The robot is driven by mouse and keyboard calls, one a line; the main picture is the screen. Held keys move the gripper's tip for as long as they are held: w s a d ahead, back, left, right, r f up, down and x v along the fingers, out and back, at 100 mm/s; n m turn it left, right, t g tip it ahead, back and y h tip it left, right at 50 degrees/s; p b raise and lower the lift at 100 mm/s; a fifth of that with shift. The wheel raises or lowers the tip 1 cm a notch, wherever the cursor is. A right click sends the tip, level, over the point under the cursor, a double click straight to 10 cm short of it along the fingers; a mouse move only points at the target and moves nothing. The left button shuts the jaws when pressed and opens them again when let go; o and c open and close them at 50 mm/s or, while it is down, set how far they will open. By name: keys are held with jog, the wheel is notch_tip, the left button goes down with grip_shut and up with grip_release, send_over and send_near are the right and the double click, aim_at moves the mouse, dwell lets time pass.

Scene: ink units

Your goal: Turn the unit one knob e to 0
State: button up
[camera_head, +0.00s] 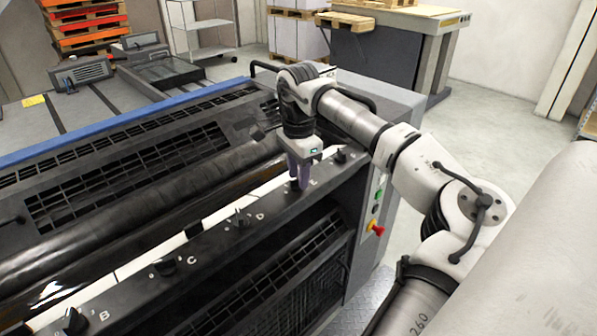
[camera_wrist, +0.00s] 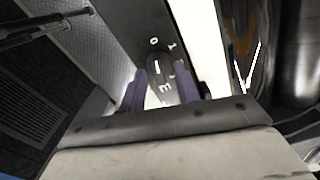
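A white line on the knob runs roughly up the picture, toward the side of the 0. My gripper (camera_wrist: 160,88) is down at the knob, with one purple finger on each side of it. Whether the fingers press on the knob cannot be told. In the head view my gripper (camera_head: 298,180) comes down from above onto the rail just beside the letter E and hides most of the knob.
Knob D (camera_head: 240,218), knob C (camera_head: 165,266) and knob B (camera_head: 73,321) stand along the same rail toward the lower left. Another knob (camera_head: 342,156) is close on the right. A red emergency button (camera_head: 376,229) sticks out on the end panel.

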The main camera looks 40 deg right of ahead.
notch_tip(320, 180, up, 14)
jog(key=b, duration=0.2)
dwell(0.4)
jog(key=shift+f, duration=0.1)
